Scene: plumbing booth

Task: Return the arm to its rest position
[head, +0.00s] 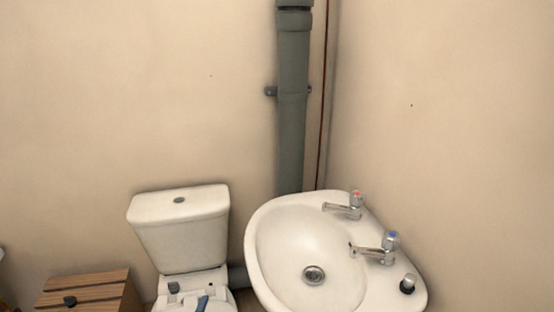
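Neither of my arms shows clearly in the head view, and I can make out no gripper. A white washbasin (275,235) is mounted in the corner at the lower middle. It has a red-marked tap (345,207), a blue-marked tap (377,249) and a drain (313,275). A white toilet cistern (182,228) stands left of the basin. The toilet below it is cut off by the bottom edge, and small dark and blue items (202,303) show there, too small to name.
A grey vertical pipe (292,120) runs up the corner behind the basin. A slatted wooden box (85,285) stands at the lower left with a small dark object (70,301) on it. A dark-topped fitting (408,284) sits on the basin's right rim. The upper walls are bare.

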